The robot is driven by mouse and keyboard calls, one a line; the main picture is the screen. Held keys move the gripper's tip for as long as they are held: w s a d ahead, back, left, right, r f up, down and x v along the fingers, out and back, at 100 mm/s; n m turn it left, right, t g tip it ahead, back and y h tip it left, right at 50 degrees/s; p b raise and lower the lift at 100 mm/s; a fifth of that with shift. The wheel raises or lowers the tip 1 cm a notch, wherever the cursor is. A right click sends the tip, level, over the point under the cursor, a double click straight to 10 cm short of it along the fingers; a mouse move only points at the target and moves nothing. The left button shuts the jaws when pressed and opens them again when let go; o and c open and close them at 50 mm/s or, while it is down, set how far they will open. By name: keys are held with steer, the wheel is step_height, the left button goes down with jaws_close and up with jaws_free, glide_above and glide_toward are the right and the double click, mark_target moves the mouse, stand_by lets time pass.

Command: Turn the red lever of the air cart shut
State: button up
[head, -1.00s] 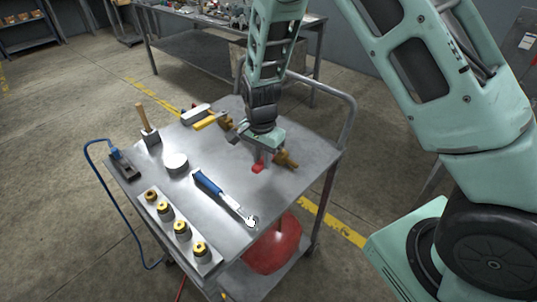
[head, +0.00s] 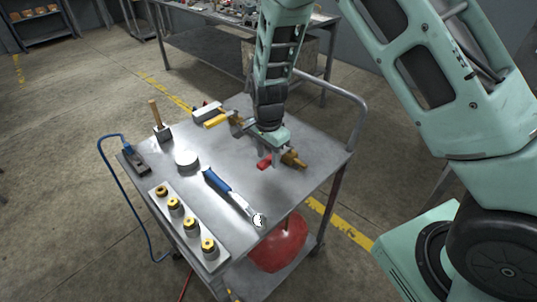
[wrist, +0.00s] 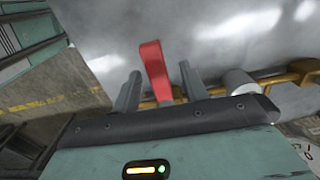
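The red lever (head: 264,162) of the air cart (head: 185,183) sits on a brass valve (head: 295,160) on the right part of the cart's grey top. In the wrist view the lever (wrist: 154,68) stands up between the two fingers of my gripper (wrist: 160,88). A gap shows on both sides of it, so the fingers look open around it. In the head view my gripper (head: 270,150) is low over the valve, pointing down, and hides part of it. The brass pipe (wrist: 300,76) shows behind the fingers in the wrist view.
On the cart top are a blue-handled wrench (head: 217,182), a white disc (head: 187,160), a mallet (head: 160,128), a block with several brass fittings (head: 215,262) and a yellow-and-grey tool (head: 214,120). A red tank (head: 280,245) is below. A handrail (head: 362,120) rises at the right.

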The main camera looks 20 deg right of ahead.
mark_target(268, 159)
step_height(268, 159, up, 17)
steer(key=shift+r+b, duration=0.2)
steer(key=shift+b, duration=0.2)
stand_by(0.6)
steer(key=s+a+n, duration=0.3)
steer(key=s+n, duration=0.7)
steer(key=s, duration=0.4)
steer(key=s+a+r+n, duration=0.1)
steer(key=s+a+n, duration=0.3)
steer(key=s+n, duration=0.7)
steer(key=s, duration=0.2)
steer(key=shift+s+a+y, duration=0.15)
steer(key=shift+s+y, duration=0.15)
steer(key=shift+s, duration=0.05)
